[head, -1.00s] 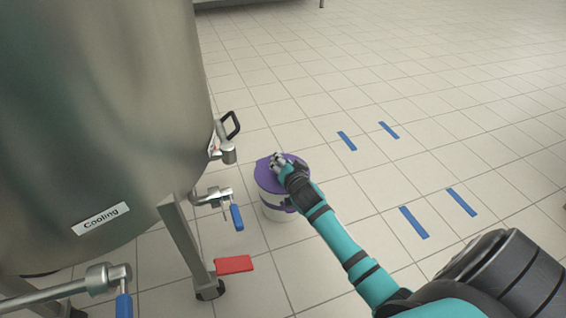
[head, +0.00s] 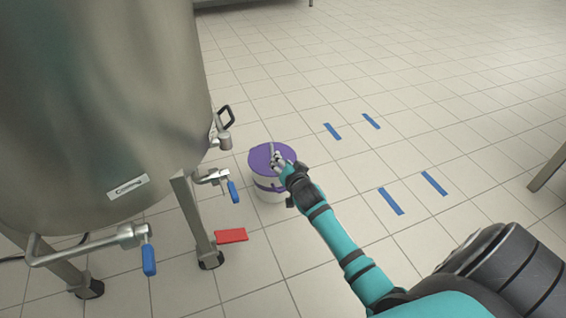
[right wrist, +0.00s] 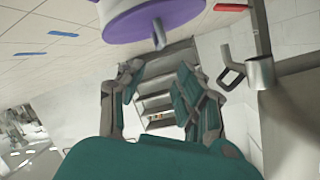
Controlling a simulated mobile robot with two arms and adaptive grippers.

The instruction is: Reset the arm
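My right arm reaches in from the lower right in the head view. Its gripper (head: 279,160) appears over the near right part of the purple lid (head: 262,157) of a white bucket (head: 268,192) on the floor. A grey upright piece shows on the lid. In the right wrist view the gripper (right wrist: 157,80) has its two fingers spread, with nothing between them. The purple lid (right wrist: 130,28) and its grey piece (right wrist: 158,34) lie beyond the fingertips, apart from them. My left gripper is not in view.
A large steel tank (head: 100,90) on legs stands left of the bucket. Valves with blue handles (head: 233,191) and a red piece (head: 231,236) are close to the bucket. Blue tape strips (head: 391,201) mark the open tiled floor to the right.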

